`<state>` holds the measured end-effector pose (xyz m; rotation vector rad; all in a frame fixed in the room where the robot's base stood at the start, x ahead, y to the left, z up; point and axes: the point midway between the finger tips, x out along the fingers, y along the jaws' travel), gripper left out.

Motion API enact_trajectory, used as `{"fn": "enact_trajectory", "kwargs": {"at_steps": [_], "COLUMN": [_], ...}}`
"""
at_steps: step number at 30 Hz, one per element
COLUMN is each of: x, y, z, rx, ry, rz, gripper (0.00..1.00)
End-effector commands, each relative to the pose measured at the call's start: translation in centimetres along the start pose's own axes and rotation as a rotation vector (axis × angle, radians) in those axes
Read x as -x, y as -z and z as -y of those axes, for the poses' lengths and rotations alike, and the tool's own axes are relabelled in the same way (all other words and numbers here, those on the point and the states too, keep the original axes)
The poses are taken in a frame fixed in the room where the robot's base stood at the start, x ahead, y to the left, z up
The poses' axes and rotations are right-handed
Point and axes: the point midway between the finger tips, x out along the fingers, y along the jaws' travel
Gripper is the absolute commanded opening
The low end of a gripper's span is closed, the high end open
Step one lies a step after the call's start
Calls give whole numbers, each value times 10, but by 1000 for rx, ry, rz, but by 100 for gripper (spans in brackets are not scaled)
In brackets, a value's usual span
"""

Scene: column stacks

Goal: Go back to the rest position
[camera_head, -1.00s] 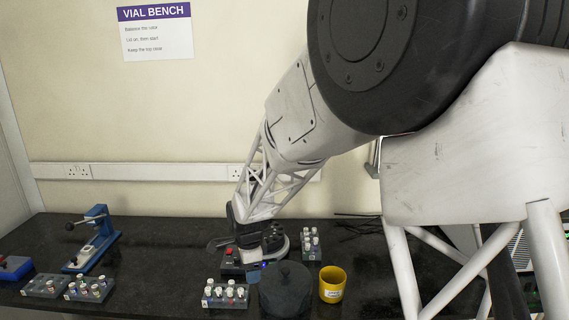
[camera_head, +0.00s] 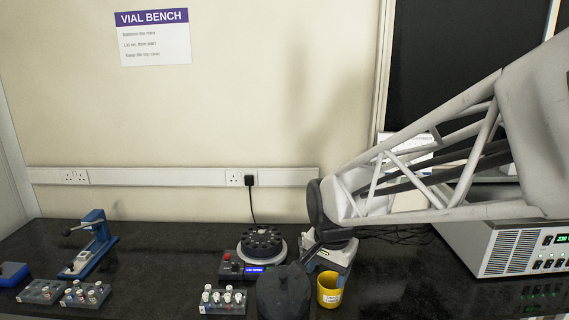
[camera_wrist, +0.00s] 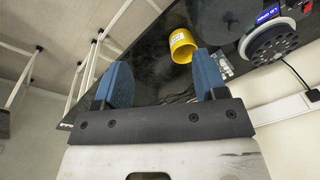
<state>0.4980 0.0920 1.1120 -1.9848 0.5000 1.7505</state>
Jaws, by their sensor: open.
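My gripper (camera_wrist: 163,68) is open and empty in the wrist view, its two blue-padded fingers wide apart. The fingers are hard to make out there. The yellow cup (camera_head: 330,290) stands upright on the bench; it also shows beyond the fingers in the wrist view (camera_wrist: 182,46), apart from them.
A machine with a dark round rotor (camera_head: 262,243) stands left of my wrist. A dark lidded pot-like object (camera_head: 284,292) and a vial rack (camera_head: 222,302) are in front. A blue press (camera_head: 92,245) and more racks (camera_head: 84,294) stand left. A grey instrument (camera_head: 505,248) stands right.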

Motion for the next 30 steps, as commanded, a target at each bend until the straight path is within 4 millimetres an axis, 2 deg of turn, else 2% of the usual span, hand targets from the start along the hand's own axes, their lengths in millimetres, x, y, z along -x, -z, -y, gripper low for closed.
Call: {"fn": "enact_trajectory", "kwargs": {"at_steps": [1,6,18,24,30], "x": [7,24,49,52,53], "y": [-4,-19,-65,-86,-96], "z": [-13,-51,-134,-163,-176], "rx": [27,139,402,507,557], "ry": [5,11,10,4,0], "rz": [-8,-28,-79,-98,-106], "gripper": [65,65,65,65,65]}}
